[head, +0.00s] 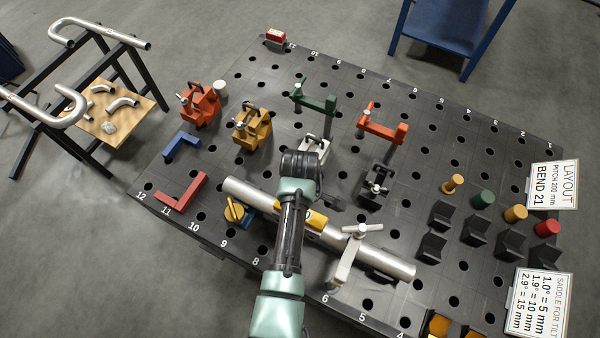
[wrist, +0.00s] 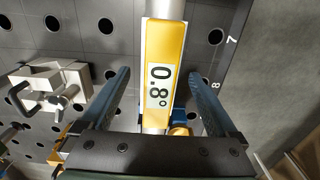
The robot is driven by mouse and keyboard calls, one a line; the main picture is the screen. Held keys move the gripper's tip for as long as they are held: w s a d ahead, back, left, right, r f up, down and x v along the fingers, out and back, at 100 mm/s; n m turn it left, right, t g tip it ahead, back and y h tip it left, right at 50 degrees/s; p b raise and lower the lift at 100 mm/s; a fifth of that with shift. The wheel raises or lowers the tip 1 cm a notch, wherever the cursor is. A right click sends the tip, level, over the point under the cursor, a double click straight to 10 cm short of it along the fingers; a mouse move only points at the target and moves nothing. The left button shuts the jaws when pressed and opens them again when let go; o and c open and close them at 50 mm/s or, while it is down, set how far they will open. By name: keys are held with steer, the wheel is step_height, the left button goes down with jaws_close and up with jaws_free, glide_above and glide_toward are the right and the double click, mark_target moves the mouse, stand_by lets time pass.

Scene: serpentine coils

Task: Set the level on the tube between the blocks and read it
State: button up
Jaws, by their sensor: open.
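The silver tube (head: 375,260) lies across the front of the black perforated table. The yellow level (head: 316,221) rests along the tube between its supports; the arm hides part of it. In the wrist view the level (wrist: 178,40) is lengthwise on the tube, and its display appears to read 0.8, seen turned sideways. My gripper (wrist: 158,76) is open, with one finger on each side of the level and visible gaps. A blue support with a yellow knob (head: 236,211) is at the tube's left part. A grey clamp with a T-handle (head: 347,262) stands over its right part.
Orange (head: 200,104) and yellow (head: 252,127) clamp blocks, a green clamp (head: 318,101) and an orange-red clamp (head: 383,127) stand behind the tube. Several black V-blocks (head: 475,242) are at right, beside a tilt sign (head: 540,302). A tube rack (head: 75,75) is at far left.

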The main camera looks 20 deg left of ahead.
step_height(320, 180, up, 13)
steer(key=shift+b, duration=0.35)
steer(key=shift+f, duration=0.1)
steer(key=w+d+r+m+t+y+b, duration=0.25)
steer(key=w+r+m+t, duration=0.5)
steer(key=w+r, duration=0.65)
steer(key=w+d+r+m+t+b, duration=0.1)
steer(key=d+r+m+t, duration=0.1)
steer(key=r+t, duration=0.5)
steer(key=w+d+r+m+t+b, duration=0.1)
steer(key=d+r+t+b, duration=0.1)
steer(key=r, duration=0.9)
steer(key=s+d+r+m+t, duration=0.2)
steer(key=s+r+t, duration=0.1)
steer(key=s+r, duration=0.2)
steer(key=s+d+r+m+t+h+b, duration=0.1)
steer(key=s+r+t, duration=0.3)
steer(key=r, duration=0.5)
steer(key=s+d+r+m+t+h+b, duration=0.1)
steer(key=s+d+r+m+t, duration=0.2)
steer(key=s+r, duration=0.4)
steer(key=shift+r+m+t, duration=0.45)
steer(key=shift+r+m, duration=0.05)
steer(key=shift+m, duration=0.05)
